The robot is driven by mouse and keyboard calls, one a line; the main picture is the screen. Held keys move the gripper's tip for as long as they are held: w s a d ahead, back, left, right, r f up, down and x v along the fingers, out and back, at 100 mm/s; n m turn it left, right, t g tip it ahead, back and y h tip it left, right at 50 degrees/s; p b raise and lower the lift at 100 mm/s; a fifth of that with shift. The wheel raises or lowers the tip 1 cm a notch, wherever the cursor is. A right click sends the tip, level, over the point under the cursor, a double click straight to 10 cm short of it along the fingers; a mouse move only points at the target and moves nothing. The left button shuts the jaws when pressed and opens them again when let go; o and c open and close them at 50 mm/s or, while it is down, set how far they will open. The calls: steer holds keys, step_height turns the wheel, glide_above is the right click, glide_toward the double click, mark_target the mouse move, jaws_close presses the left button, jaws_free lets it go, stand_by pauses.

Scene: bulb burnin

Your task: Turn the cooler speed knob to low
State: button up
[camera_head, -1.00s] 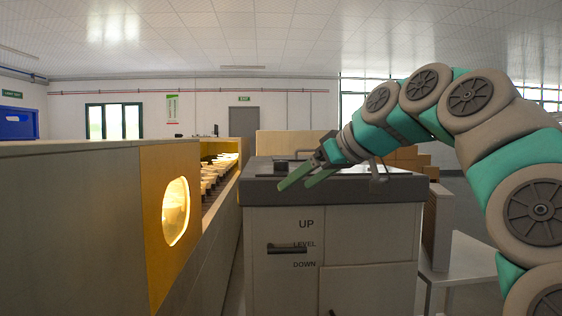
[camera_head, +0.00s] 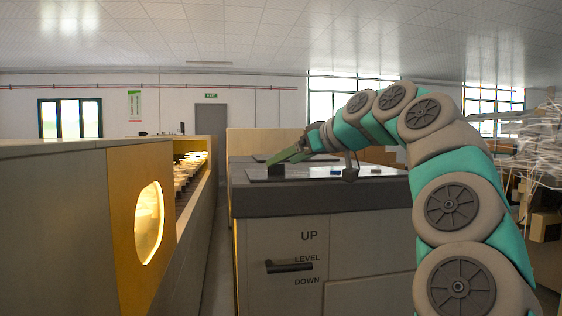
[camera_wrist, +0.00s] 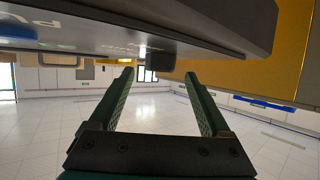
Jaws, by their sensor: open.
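A dark, blocky knob (camera_head: 276,172) stands on the dark top panel of the grey cabinet, near its left front. I cannot read a label that marks it as the cooler speed knob, nor its setting. It also shows as a dark block in the wrist view (camera_wrist: 161,61), hanging from the panel because that view is upside down. My gripper (camera_head: 284,159) is just above the knob in the head view. In the wrist view its two green fingers (camera_wrist: 158,75) are spread, with the knob centred between their tips. Contact cannot be told.
The grey cabinet (camera_head: 255,225) has a lever handle (camera_head: 290,266) beside UP, LEVEL and DOWN on its front. Another dark control (camera_head: 350,174) and a small blue part (camera_head: 376,170) sit farther right on top. A lit conveyor housing (camera_head: 150,222) stands left.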

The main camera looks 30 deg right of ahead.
steer(key=shift+x, duration=1.25)
jaws_close()
